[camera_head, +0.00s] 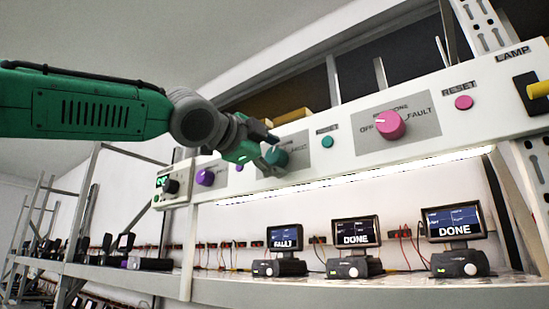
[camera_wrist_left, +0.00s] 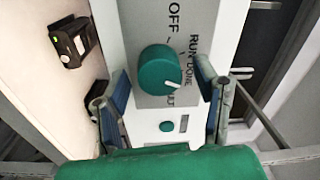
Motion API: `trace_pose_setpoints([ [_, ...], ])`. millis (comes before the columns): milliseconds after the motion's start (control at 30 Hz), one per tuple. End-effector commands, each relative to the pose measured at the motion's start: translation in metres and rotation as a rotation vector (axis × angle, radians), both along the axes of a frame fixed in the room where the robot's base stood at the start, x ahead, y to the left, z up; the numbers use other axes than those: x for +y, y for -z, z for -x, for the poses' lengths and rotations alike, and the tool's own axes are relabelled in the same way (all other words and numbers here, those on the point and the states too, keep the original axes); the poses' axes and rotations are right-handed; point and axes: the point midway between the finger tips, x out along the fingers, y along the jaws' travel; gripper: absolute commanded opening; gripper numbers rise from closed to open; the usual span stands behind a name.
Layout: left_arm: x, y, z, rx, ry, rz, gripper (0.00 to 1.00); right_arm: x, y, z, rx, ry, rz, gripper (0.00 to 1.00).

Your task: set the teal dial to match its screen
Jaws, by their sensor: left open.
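The teal dial (camera_head: 276,157) sits on a grey plate on the white rail; in the left wrist view the teal dial (camera_wrist_left: 160,70) shows a white pointer mark aimed right and slightly down, near DONE and FAULT. My left gripper (camera_head: 262,145) is open at the dial. In the left wrist view its fingers (camera_wrist_left: 155,95) show on either side of the dial, with no contact visible. FAULT is partly hidden there. The leftmost screen (camera_head: 285,238), below the teal dial, reads FAULT. My right gripper is not in view.
A pink dial (camera_head: 390,125) and a pink RESET button (camera_head: 463,102) are to the right. A teal button (camera_head: 327,142) is beside the dial, a purple dial (camera_head: 205,177) to its left. Two screens (camera_head: 355,232) (camera_head: 453,222) read DONE. A yellow lamp lever (camera_head: 538,90) is at far right.

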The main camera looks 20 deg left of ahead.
Motion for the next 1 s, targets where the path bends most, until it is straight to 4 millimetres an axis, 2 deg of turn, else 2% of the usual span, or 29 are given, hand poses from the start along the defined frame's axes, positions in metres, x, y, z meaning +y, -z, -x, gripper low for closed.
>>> trace_pose_setpoints([
  [167,0.001,0.002,0.0,0.004,0.001,0.0,0.56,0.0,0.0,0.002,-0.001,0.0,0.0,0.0],
  [367,0.007,0.003,0.017,0.006,0.004,0.003,0.56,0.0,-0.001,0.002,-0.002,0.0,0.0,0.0],
  [700,0.032,0.004,0.085,-0.001,0.002,0.004,0.56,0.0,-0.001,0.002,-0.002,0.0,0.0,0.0],
  [833,0.038,0.006,0.102,0.0,0.001,0.002,0.56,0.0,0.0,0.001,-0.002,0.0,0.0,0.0],
  [1000,0.04,0.006,0.112,-0.001,0.0,-0.001,0.56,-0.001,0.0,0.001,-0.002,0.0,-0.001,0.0],
])
